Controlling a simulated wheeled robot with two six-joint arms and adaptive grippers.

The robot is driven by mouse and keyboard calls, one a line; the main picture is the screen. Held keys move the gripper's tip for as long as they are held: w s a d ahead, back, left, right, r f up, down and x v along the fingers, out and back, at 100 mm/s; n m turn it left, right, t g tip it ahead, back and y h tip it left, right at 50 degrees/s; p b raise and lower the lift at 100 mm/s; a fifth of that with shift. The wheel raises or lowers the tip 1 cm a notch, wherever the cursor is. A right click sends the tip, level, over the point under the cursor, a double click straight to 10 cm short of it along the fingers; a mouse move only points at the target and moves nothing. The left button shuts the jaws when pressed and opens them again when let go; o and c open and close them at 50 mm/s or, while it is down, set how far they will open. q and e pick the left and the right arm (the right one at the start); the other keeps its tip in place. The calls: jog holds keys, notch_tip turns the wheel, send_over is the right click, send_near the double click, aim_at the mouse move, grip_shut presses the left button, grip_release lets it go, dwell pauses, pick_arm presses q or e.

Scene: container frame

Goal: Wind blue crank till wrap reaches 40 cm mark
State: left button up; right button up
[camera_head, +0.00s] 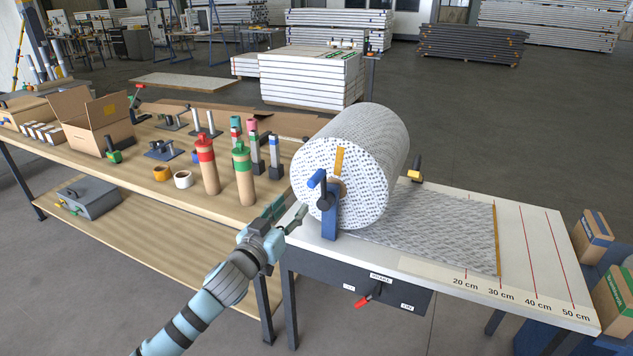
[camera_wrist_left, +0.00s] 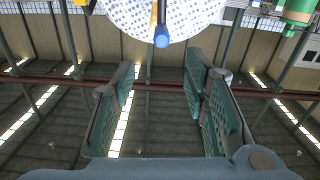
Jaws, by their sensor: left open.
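A large roll of patterned wrap (camera_head: 385,140) sits on the bench end. The blue crank (camera_head: 317,180) is on its near face, above a blue stand (camera_head: 329,224); its handle points up and left. The wrap sheet (camera_head: 440,225) lies flat to the right, its orange end strip (camera_head: 497,240) around the 30 cm mark. The red 40 cm line (camera_head: 528,245) is bare to its right. My left gripper (camera_head: 287,213) is open and empty, below and left of the crank. In the left wrist view, the blue handle end (camera_wrist_left: 161,38) shows beyond the open fingers (camera_wrist_left: 160,88).
A brake panel (camera_head: 380,287) with a red lever (camera_head: 366,300) is on the bench front. Red-capped (camera_head: 206,165) and green-capped (camera_head: 243,175) tubes stand left of the roll, near my gripper. Tape rolls (camera_head: 183,179) lie farther left. Boxes (camera_head: 613,295) stand at the right.

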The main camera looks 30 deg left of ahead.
aim_at(310, 186)
pick_arm(q)
jog(key=w, duration=0.5)
jog(key=w+a, duration=0.1)
jog(key=w, duration=0.1)
jog(key=shift+w+a+f, duration=0.1)
jog(key=shift+w+f, duration=0.05)
jog(key=shift+f, duration=0.05)
jog(key=w+b, duration=0.1)
jog(key=w, duration=0.5)
jog(key=shift+a+f+b, duration=0.1)
jog(key=shift+f+b, duration=0.1)
jog(key=shift+b, duration=0.15)
jog(key=shift+w+a+r, duration=0.1)
jog(key=shift+w+r, duration=0.1)
jog(key=shift+w, duration=0.4)
grip_shut()
